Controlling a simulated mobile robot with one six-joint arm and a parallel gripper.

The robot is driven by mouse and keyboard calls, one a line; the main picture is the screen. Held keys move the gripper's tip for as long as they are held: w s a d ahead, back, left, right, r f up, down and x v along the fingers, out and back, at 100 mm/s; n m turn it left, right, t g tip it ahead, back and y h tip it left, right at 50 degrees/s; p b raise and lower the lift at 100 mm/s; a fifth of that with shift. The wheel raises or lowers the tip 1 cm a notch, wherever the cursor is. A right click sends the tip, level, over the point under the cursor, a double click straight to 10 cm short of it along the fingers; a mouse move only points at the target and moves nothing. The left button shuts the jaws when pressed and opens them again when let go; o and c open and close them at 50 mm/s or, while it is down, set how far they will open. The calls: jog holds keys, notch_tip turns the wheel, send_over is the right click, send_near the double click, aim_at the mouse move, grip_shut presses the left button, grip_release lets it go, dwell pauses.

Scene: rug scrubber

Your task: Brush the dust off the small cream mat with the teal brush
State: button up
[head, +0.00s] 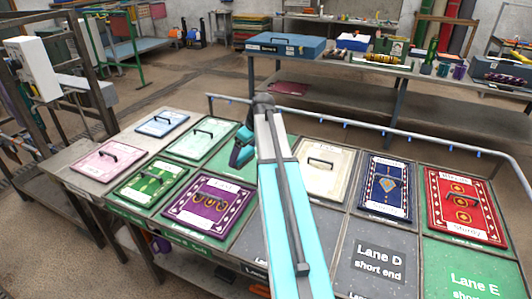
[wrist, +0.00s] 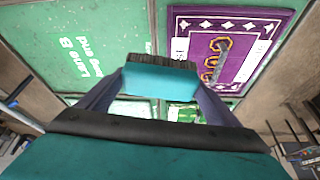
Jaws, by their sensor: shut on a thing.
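The small cream mat (head: 322,181) lies flat on the table in the head view, just right of my arm, with a dark handle on it. My arm hides part of its left side; dust on it is too fine to make out. My gripper (head: 241,150) hangs left of the cream mat, over the green part of the table. In the wrist view my gripper is shut on the teal brush (wrist: 160,82), whose dark bristles show along its far edge. The cream mat is not in the wrist view.
A purple mat (head: 209,206) lies near my gripper and also shows in the wrist view (wrist: 238,27). Green, mint, pink and light blue mats lie left; navy (head: 384,187) and red (head: 463,205) mats lie right. A rail (head: 345,122) runs along the table's far edge.

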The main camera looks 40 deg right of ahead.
jog(key=s+a+r+m, duration=0.1)
jog(key=a+r, duration=0.1)
jog(key=a, duration=0.8)
jog(key=s+a+r+m+h, duration=0.1)
jog(key=s+a+r, duration=0.1)
jog(key=a, duration=0.9)
jog(key=s+a+r+m, duration=0.1)
jog(key=a+r, duration=0.3)
jog(key=a, duration=0.7)
jog(key=shift+s+a+m, duration=0.15)
jog(key=shift+a+m, duration=0.1)
jog(key=shift+m, duration=0.05)
jog(key=shift+s, duration=0.15)
